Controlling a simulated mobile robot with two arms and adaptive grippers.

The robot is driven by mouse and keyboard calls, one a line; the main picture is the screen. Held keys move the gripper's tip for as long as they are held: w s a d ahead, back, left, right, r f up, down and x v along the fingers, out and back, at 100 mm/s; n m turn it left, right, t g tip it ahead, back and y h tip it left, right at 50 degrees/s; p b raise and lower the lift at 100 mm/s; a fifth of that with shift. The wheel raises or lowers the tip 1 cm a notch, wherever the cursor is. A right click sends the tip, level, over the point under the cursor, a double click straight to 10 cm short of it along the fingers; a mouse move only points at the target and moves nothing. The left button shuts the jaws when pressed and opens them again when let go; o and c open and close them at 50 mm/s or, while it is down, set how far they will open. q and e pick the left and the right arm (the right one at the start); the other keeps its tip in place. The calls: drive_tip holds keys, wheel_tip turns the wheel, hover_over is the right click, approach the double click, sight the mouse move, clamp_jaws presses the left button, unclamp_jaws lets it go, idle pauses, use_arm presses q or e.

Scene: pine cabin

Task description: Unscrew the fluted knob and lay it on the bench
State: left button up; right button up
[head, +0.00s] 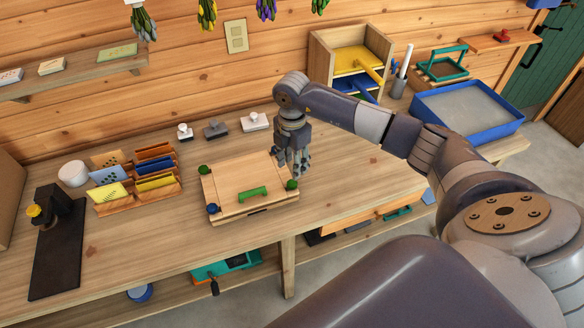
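A wooden press (236,170) lies flat on the bench (330,185), with a green bar handle (252,193) on its top. Small knobs sit at its corners: a green one (204,170) at the back left, a blue one (213,209) at the front left and a green one (292,184) at the front right. The fluting is too small to make out. My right gripper (291,164) points down at the press's back right corner and hides what is there. Whether its fingers are closed on something cannot be told. My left gripper is out of view.
Left of the press stand a wooden rack (138,197) of coloured packets and a black device (62,245) with a yellow knob. Several small stamps (215,129) stand behind. A blue tray (466,112) is at the right. Bare bench lies between rack and press.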

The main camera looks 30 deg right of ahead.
sight(292, 183)
wheel_tip(292, 183, down, 8)
drive_tip(key=b, duration=0.5)
drive_tip(key=shift+f+b, duration=0.25)
drive_tip(key=shift+b, duration=0.1)
drive_tip(key=shift+r+p, duration=0.45)
drive_tip(key=shift+r, duration=0.05)
drive_tip(key=c, duration=0.4)
clamp_jaws()
drive_tip(key=n, duration=0.6)
drive_tip(key=shift+w+r, duration=0.1)
drive_tip(key=n, duration=0.6)
drive_tip(key=shift+n, duration=0.4)
drive_tip(key=n, duration=1.2)
drive_tip(key=shift+r+n, duration=0.1)
drive_tip(key=shift+n, duration=0.2)
drive_tip(key=n, duration=1.2)
drive_tip(key=shift+w+n, duration=0.1)
drive_tip(key=shift+n, duration=0.2)
drive_tip(key=n, duration=0.8)
drive_tip(key=shift+r, duration=0.1)
drive_tip(key=n, duration=1.1)
drive_tip(key=shift+o, duration=1.6)
unclamp_jaws()
